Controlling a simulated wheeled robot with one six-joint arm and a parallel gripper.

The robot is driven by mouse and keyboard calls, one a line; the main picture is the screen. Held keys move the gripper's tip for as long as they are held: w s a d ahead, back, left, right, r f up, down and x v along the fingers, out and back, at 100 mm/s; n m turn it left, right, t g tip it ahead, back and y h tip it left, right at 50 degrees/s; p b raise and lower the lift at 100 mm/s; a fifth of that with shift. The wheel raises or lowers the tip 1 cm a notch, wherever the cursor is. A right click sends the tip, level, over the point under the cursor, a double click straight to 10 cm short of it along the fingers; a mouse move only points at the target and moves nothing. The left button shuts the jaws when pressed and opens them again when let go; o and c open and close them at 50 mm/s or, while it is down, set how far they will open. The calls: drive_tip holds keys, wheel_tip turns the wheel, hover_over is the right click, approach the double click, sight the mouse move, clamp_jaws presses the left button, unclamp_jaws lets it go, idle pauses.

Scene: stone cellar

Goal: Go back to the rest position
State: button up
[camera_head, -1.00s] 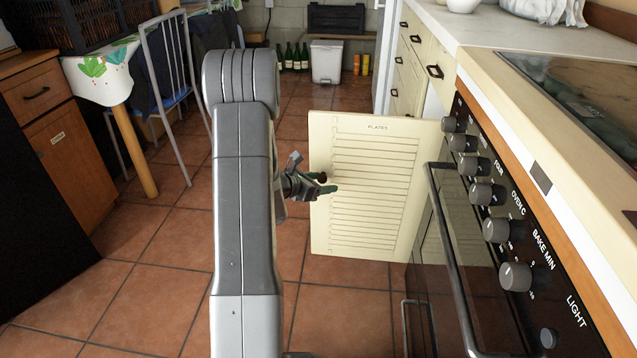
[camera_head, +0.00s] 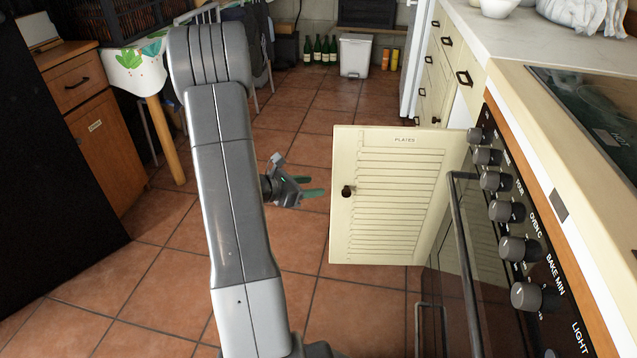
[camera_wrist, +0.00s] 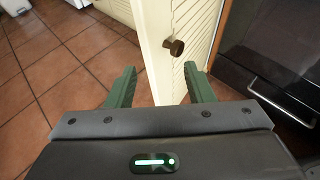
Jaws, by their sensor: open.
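My gripper (camera_head: 312,187) is open and empty in the head view, just left of a cream louvred cabinet door (camera_head: 392,215) labelled PLATES. The door stands swung open, with a dark round knob (camera_head: 348,191) near its left edge. A gap shows between my fingertips and the knob. In the wrist view my gripper (camera_wrist: 160,88) has its two green fingers spread, with the door edge (camera_wrist: 166,75) and the knob (camera_wrist: 175,47) ahead of them.
An oven front with knobs and a bar handle (camera_head: 466,270) is close on the right. A wooden cabinet (camera_head: 100,140) and a table with a patterned cloth (camera_head: 140,68) stand left. A white bin (camera_head: 355,56) and green bottles (camera_head: 318,50) are at the back. The tiled floor (camera_head: 150,285) is clear.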

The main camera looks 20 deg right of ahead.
idle(0.4)
drive_tip(key=b, duration=0.2)
approach(343, 184)
drive_tip(key=x, duration=0.4)
drive_tip(key=shift+w+d+f, duration=0.1)
drive_tip(key=shift+w+d, duration=0.05)
